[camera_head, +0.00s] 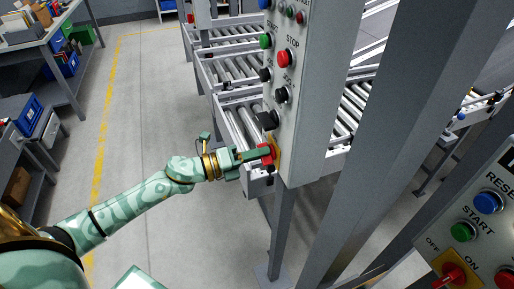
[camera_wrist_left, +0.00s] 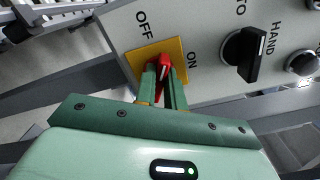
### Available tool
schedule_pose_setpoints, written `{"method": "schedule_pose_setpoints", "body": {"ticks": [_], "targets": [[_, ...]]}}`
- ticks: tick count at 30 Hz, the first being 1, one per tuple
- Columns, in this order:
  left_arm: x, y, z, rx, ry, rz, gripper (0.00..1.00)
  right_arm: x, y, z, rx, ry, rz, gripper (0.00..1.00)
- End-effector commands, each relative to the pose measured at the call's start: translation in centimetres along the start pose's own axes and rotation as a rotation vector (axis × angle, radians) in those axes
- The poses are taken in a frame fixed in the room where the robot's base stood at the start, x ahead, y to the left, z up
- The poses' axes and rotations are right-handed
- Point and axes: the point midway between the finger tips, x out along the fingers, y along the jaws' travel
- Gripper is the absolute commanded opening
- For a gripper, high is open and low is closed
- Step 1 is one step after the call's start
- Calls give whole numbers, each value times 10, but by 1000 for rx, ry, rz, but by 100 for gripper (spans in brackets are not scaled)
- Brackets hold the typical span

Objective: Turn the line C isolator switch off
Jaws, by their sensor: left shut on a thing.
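A red isolator handle (camera_wrist_left: 164,62) sits on a yellow plate (camera_wrist_left: 141,60) marked OFF and ON, at the low end of a grey control panel (camera_head: 306,85). In the head view the red handle (camera_head: 267,156) shows at the panel's lower left edge. My left gripper (camera_head: 258,154) is shut on it; in the left wrist view its fingers (camera_wrist_left: 162,85) stand on both sides of the handle. The fingers hide part of the handle, and I cannot tell its exact setting. No line letter is readable on this panel. My right gripper is not in view.
A second panel (camera_head: 490,225) with a red switch (camera_head: 453,276) on yellow stands at the lower right. A black HAND selector (camera_wrist_left: 244,52) is beside the plate. A grey post (camera_head: 385,130) is right of the first panel. Roller conveyors (camera_head: 228,72) lie behind; floor at left is clear.

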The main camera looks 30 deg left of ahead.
Motion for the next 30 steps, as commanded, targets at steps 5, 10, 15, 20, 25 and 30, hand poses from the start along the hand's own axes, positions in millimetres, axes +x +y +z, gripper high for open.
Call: {"method": "schedule_pose_setpoints", "body": {"ticks": [5, 10, 15, 20, 25, 30], "targets": [[0, -2, 3, -162, -3, -1, 0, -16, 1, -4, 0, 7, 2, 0], [0, -1, 2, -300, -3, 1, 0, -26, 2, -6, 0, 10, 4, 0], [0, 0, 2, -411, -2, 0, 0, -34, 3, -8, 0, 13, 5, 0], [0, 2, 1, -482, -2, 1, 0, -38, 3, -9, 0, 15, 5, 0], [0, 2, 1, -524, -2, 0, 0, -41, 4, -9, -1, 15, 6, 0], [0, 3, 0, -542, -2, 0, 0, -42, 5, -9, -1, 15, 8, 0]]}}
